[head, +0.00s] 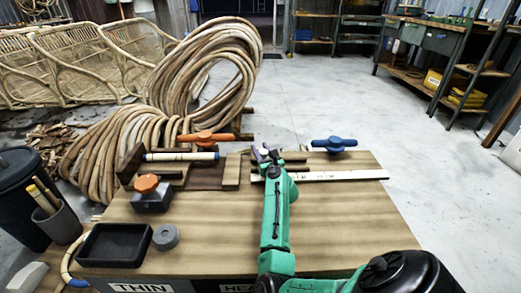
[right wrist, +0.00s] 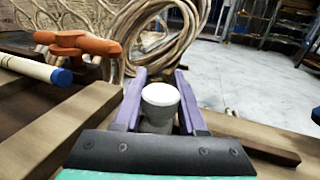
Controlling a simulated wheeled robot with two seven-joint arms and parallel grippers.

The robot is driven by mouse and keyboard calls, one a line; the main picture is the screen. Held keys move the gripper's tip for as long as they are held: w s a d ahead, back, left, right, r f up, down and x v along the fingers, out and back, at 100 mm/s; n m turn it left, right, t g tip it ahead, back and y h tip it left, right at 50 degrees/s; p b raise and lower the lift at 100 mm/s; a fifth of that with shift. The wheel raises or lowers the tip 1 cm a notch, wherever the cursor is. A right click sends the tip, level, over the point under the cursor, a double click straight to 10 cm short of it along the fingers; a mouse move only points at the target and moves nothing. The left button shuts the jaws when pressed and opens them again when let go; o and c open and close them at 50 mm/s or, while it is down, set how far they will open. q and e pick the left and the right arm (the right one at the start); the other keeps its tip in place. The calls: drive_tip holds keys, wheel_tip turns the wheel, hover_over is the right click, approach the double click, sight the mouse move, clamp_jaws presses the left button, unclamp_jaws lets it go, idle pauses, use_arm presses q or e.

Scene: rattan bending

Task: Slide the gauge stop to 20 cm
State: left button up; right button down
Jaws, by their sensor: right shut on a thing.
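My right gripper (head: 262,156) is at the back middle of the wooden bench, at the left end of a pale ruled strip (head: 345,176). In the right wrist view, the purple fingers of my right gripper (right wrist: 158,90) are shut on a round knob with a white top (right wrist: 161,93), which looks like the gauge stop's knob. The stop's body and the scale marks near it are mostly hidden by the gripper and arm. The marks on the strip are too small to read. My left gripper is not in view.
An orange clamp handle (head: 207,138) and a pale rod with a blue end (head: 180,156) are left of the gripper. A blue handle (head: 334,143) is at the back right. A black tray (head: 114,246) is front left. The bench's right front is clear.

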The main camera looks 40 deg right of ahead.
idle(0.3)
drive_tip(key=s+d, duration=0.4)
drive_tip(key=d, duration=0.1)
drive_tip(key=s+d+p, duration=0.1)
drive_tip(key=s+d, duration=0.1)
drive_tip(key=d, duration=0.1)
drive_tip(key=c, duration=0.5)
unclamp_jaws()
drive_tip(key=shift+s, duration=0.1)
